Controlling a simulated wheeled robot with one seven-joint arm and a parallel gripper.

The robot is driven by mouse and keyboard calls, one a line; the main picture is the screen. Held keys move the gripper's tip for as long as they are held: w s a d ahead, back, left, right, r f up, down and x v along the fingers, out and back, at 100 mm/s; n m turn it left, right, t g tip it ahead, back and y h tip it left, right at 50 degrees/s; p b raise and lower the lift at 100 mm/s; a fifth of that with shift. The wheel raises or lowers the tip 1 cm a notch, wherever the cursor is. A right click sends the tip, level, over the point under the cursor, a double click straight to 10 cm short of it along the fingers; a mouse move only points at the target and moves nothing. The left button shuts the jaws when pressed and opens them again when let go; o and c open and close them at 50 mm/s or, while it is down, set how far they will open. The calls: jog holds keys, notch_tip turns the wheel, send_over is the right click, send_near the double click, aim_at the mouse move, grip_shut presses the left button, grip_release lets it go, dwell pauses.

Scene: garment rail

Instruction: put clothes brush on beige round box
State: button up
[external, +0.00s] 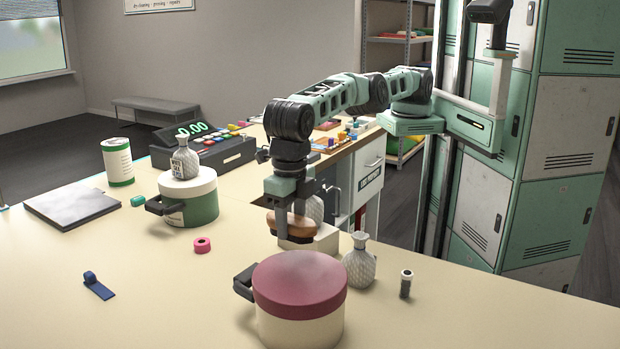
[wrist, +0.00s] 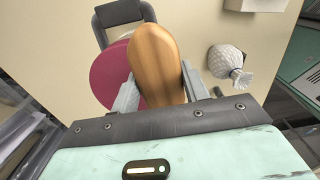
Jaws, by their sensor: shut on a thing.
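My gripper (external: 289,212) is shut on a brown wooden clothes brush (external: 286,226), which fills the middle of the wrist view (wrist: 156,62) between my two grey fingers. The brush is low over or on a small white block (external: 318,243); I cannot tell if they touch. Two round boxes with dark handles stand on the table. One has a beige body and a maroon lid (external: 300,281), in front of my gripper; its lid shows partly behind the brush in the wrist view (wrist: 106,77). The other has a cream lid (external: 205,187) and a green body, farther left, with a bottle on top.
A grey textured bottle (external: 359,262) and a small dark jar (external: 405,284) stand right of the maroon-lidded box. Another textured bottle (external: 314,208) is behind my gripper. Pink tape (external: 202,245) and a blue item (external: 98,286) lie left. The front-left table is mostly clear.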

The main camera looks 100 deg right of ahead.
aim_at(291, 236)
jog(key=shift+f+b, duration=0.3)
jog(key=shift+f, duration=0.45)
jog(key=shift+f+p, duration=0.4)
jog(key=shift+p, duration=0.25)
jog(key=shift+f, duration=0.8)
jog(key=o, duration=1)
notch_tip(291, 236, up, 12)
jog(key=p, duration=0.7)
jog(key=shift+r, duration=0.15)
